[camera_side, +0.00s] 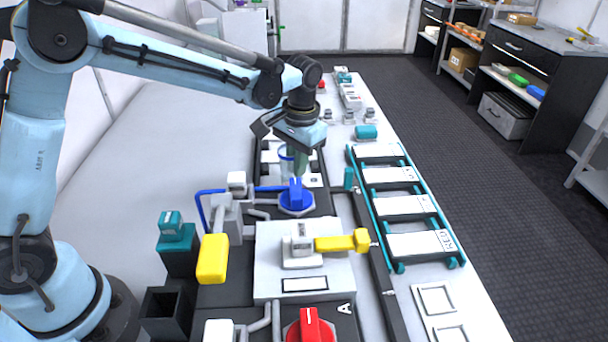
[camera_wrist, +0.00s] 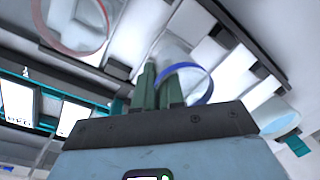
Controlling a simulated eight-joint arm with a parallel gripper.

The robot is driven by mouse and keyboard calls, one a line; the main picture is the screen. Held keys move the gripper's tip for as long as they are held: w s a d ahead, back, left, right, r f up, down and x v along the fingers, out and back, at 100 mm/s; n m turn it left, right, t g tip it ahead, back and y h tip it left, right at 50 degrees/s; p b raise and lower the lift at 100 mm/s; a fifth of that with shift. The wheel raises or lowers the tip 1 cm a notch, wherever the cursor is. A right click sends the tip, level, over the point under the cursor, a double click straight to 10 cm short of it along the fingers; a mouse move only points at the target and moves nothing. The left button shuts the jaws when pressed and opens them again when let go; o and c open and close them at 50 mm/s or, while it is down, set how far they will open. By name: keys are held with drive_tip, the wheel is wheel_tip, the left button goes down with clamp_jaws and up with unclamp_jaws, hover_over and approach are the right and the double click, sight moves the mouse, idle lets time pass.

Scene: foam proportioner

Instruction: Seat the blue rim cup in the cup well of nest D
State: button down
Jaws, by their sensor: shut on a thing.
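The blue rim cup (camera_side: 286,153) is clear with a blue ring at its top. It also shows in the wrist view (camera_wrist: 208,92). My gripper (camera_side: 299,160) points down and is shut on the cup's wall. In the wrist view its green fingers (camera_wrist: 159,92) straddle the left side of the rim. In the side view the cup is over or in a dark nest panel with white blocks (camera_side: 312,179), behind the blue knob. I cannot read a D there, and the cup well is hidden. I cannot tell whether the cup's base touches anything.
A blue knob (camera_side: 296,196) and blue pipe stand just in front of the cup. A red-rimmed cup (camera_wrist: 75,25) is at upper left in the wrist view. A yellow-handled valve (camera_side: 340,242) is nearer the camera. A teal rack (camera_side: 405,205) runs along the right.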

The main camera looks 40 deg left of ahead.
drive_tip(key=shift+f, duration=0.25)
idle(0.3)
drive_tip(key=shift+f, duration=0.7)
drive_tip(key=c, duration=0.8)
unclamp_jaws()
drive_tip(key=shift+o, duration=0.2)
drive_tip(key=shift+r, duration=4)
